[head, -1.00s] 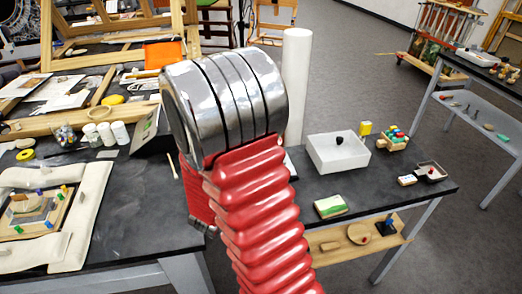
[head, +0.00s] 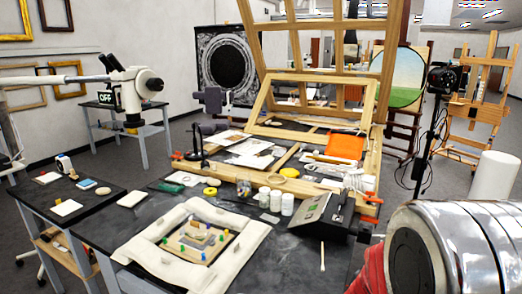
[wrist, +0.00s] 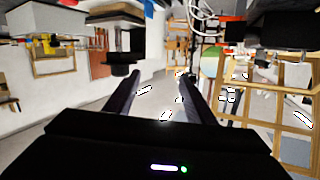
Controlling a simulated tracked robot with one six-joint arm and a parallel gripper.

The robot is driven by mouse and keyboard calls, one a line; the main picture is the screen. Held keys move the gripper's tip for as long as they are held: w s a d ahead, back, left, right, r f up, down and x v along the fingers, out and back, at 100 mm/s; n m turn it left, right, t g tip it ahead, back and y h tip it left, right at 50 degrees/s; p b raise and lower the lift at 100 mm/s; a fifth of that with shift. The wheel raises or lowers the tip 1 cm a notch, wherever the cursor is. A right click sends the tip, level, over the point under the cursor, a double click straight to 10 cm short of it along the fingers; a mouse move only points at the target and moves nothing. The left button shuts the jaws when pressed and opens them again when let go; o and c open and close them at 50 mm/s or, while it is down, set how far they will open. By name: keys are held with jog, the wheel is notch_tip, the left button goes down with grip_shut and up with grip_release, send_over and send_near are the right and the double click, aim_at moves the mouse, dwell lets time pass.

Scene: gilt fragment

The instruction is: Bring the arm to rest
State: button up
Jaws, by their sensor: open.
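My gripper (wrist: 160,80) shows in the wrist view with its two dark fingers apart and nothing between them. The wrist view is upside down and looks out over the room, with no surface close to the fingertips. In the head view my arm's silver joint and a bit of its red sleeve fill the lower right corner. The gripper itself is not seen in the head view.
A dark worktable (head: 300,245) holds a padded frame piece (head: 190,243), white jars (head: 276,201) and a grey box (head: 325,209). A wooden easel frame (head: 315,100) rises behind. A microscope (head: 135,85) hangs at left. A white cylinder (head: 494,177) stands at right.

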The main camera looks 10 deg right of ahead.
jog(key=w+a+r+n+t+y, duration=0.2)
jog(key=w+a+y, duration=0.1)
jog(key=a, duration=0.2)
jog(key=w+a+r+n+t+y, duration=0.1)
jog(key=w+a+n+y, duration=0.1)
jog(key=a+y, duration=0.3)
jog(key=s+a+r+n+y, duration=0.2)
jog(key=a+r+n+y, duration=0.15)
jog(key=a, duration=0.85)
jog(key=s+a+n+g+y, duration=0.1)
jog(key=s+a+n+g, duration=0.1)
jog(key=s, duration=0.8)
jog(key=s+a+r+n+g+y, duration=0.1)
jog(key=s+a+n+g, duration=0.1)
jog(key=s, duration=0.8)
jog(key=shift+s+a+n+g, duration=0.3)
jog(key=shift+n+g, duration=0.35)
jog(key=shift+g, duration=0.45)
jog(key=shift+s, duration=0.1)
